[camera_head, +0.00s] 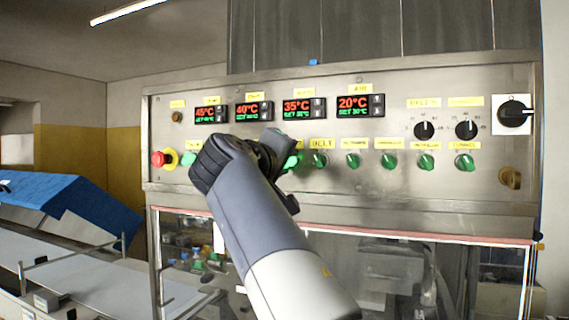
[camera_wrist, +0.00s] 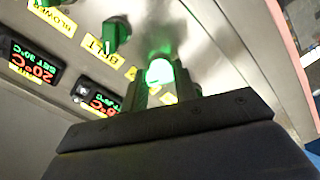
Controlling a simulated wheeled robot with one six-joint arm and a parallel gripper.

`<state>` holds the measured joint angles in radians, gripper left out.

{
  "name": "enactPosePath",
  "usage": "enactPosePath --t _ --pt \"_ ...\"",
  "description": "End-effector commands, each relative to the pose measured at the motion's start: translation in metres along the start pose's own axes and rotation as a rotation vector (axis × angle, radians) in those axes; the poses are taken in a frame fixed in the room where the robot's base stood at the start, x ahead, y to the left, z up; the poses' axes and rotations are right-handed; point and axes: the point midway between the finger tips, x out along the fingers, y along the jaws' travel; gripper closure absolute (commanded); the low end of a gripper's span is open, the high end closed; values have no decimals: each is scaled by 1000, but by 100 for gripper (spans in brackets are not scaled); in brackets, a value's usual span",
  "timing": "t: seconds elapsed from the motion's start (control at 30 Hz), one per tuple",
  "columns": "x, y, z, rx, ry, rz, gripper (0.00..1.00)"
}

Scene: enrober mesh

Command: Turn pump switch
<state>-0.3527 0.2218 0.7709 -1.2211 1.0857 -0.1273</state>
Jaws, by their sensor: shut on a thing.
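A steel control panel (camera_head: 330,125) has a row of green rotary switches with yellow labels. My gripper (camera_head: 284,155) reaches up to this row, just left of the switch labelled BELT (camera_head: 320,160). It is shut on a green switch (camera_head: 293,162), which glows bright green between my fingers in the wrist view (camera_wrist: 160,72). My gripper (camera_wrist: 163,88) hides part of the switch, and its label is too covered to read. In the wrist view the BELT switch (camera_wrist: 117,33) is beside it, free of my fingers.
Several red temperature displays (camera_head: 303,107) sit above the row. A red emergency stop (camera_head: 163,159) is at the left, two black dials (camera_head: 424,130) and a black main switch (camera_head: 513,114) at the right. Below is a clear-fronted cabinet (camera_head: 390,270). A conveyor with a blue cover (camera_head: 75,195) stands at left.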

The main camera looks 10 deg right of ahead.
Motion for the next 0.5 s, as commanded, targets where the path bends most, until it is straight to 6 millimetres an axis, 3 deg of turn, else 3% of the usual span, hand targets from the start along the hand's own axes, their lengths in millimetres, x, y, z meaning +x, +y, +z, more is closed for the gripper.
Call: enactPosePath --t 0.3,0.33,0.5 --pt "0 -2 1 2 -3 -4 96" --pt "0 -2 1 2 -3 -4 70" --pt "0 -1 0 1 -2 -3 56"
